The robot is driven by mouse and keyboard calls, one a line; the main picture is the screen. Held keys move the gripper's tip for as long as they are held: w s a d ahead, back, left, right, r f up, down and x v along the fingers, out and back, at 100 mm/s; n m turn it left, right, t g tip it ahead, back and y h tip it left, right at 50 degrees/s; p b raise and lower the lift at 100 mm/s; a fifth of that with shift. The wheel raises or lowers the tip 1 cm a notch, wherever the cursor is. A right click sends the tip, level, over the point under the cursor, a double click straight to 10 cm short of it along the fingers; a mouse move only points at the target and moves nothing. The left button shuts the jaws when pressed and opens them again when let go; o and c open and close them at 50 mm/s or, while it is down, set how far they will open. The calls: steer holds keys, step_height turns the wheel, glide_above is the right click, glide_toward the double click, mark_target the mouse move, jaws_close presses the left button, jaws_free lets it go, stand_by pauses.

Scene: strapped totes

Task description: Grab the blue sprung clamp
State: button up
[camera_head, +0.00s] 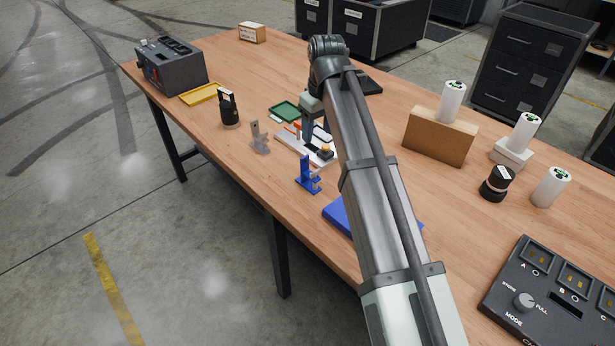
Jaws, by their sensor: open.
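The blue sprung clamp (308,176) stands upright on the wooden table, near its left front edge, left of my arm. My gripper (306,136) points down over the white plate behind the clamp, apart from the clamp. It is open; its fingertips are small and partly hidden by my arm, and I see nothing held in it.
A grey bracket (260,139) stands left of the white plate (294,147). A green tray (284,111) lies behind. A blue pad (340,217) lies partly under my arm's outline. A brown block (440,137) and white cylinders stand right. The table's left edge is close.

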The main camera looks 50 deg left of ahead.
steer(key=s, duration=0.1)
steer(key=s+a, duration=0.1)
steer(key=s, duration=0.1)
steer(key=shift+a+f+n, duration=0.1)
steer(key=shift+a+n, duration=0.2)
steer(key=h, duration=0.1)
glide_above(307, 172)
steer(key=shift+n, duration=0.3)
steer(key=f, duration=0.7)
steer(key=shift+w+d+f, duration=0.15)
steer(key=shift+d+f, duration=0.1)
steer(key=shift+f, duration=0.05)
steer(key=shift+a+f, duration=0.15)
steer(key=shift+f, duration=1.45)
steer(key=shift+a+f, duration=0.1)
steer(key=shift+f, duration=1.45)
jaws_close()
